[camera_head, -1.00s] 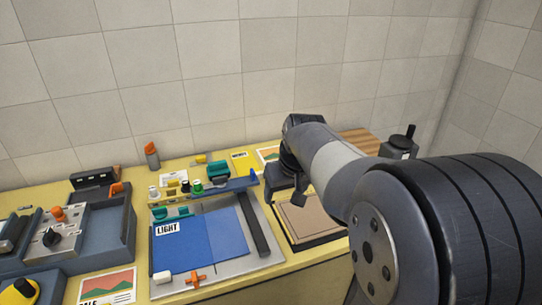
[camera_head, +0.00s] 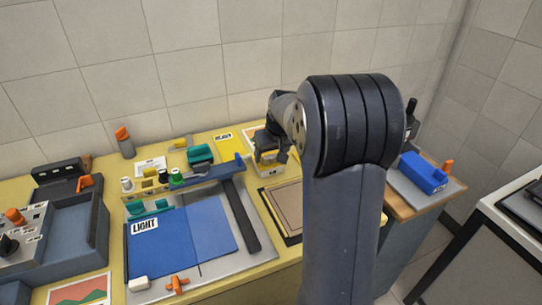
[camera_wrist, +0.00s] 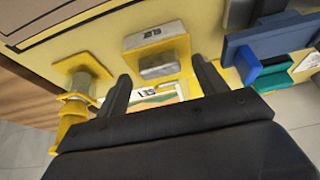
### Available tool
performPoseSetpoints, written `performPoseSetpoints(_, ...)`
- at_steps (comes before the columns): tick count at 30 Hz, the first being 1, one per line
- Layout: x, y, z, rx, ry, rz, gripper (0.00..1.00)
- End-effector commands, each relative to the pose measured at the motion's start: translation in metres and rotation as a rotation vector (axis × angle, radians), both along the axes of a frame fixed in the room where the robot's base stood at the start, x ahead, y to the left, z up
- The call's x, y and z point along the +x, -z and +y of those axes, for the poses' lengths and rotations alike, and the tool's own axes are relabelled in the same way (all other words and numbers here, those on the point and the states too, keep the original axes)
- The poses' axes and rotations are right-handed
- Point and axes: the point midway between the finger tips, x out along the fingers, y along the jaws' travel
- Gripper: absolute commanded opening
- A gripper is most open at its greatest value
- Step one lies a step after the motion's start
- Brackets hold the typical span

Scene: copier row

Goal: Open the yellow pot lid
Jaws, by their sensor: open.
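In the wrist view, a yellow box-shaped thing (camera_wrist: 157,48) with a pale raised block and a small label stands just beyond my open fingers. It also shows in the head view (camera_head: 268,165), partly under my gripper (camera_head: 272,147). A yellow part with square plates and a pale round middle (camera_wrist: 82,75) stands to its left in the wrist view; my arm seems to hide it in the head view. I cannot tell which of the two is the yellow pot. In the wrist view my gripper (camera_wrist: 163,77) is open, with nothing between its fingers.
A blue-ended bar (camera_head: 240,160) with knobs and a teal block (camera_head: 200,154) lie left of my gripper. A blue sheet marked LIGHT (camera_head: 185,247) and a tan framed panel (camera_head: 285,208) are in front. A blue box (camera_head: 423,172) sits on the right-hand table.

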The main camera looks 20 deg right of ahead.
Motion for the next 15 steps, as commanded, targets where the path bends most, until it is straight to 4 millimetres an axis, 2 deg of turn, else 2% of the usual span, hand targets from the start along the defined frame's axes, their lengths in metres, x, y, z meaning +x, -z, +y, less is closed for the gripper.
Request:
performPoseSetpoints(5, 0.0050, 0.0122, 0.0001, 0.000, 0.000, 0.000, 0.67)
performPoseSetpoints(13, 0.0056, 0.0131, 0.0000, 0.000, 0.000, -0.001, 0.67)
performPoseSetpoints(15, 0.0056, 0.0131, 0.0000, 0.000, 0.000, -0.001, 0.63)
